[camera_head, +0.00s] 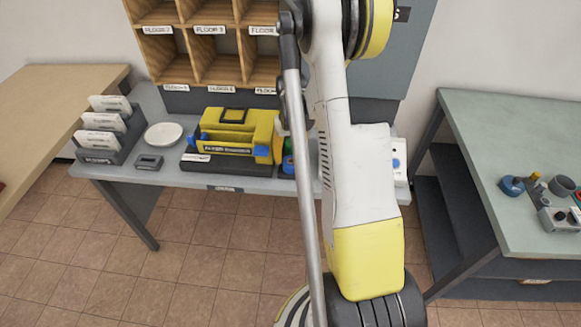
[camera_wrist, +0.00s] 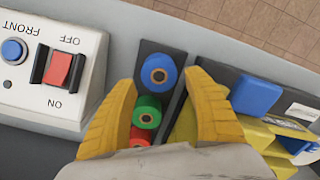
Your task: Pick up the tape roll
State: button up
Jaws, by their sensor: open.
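In the wrist view, a blue roll (camera_wrist: 159,74) with a tan centre lies on a dark narrow tray (camera_wrist: 150,47). A green roll (camera_wrist: 147,113) and a partly hidden red roll (camera_wrist: 138,138) are lined up below it in the picture. My gripper (camera_wrist: 161,78) is open and empty, with its yellow fingers on either side of the row. The blue roll shows between the fingertips. Contact and height above the rolls cannot be told. In the head view, a blue roll (camera_head: 288,165) is partly hidden by my arm, which also hides my gripper.
A white switch box (camera_wrist: 52,68) with a red rocker stands left of the gripper. A yellow machine (camera_head: 232,134) on a dark base stands to its right in the wrist view. The head view shows a plate (camera_head: 164,134), envelope rack (camera_head: 106,140), wooden shelves (camera_head: 208,50) and right table (camera_head: 495,130).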

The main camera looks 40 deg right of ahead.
aim_at(291, 160)
notch_tip(291, 160, down, 4)
jog(key=shift+b, duration=0.75)
jog(key=shift+r, duration=0.1)
jog(key=c, duration=1)
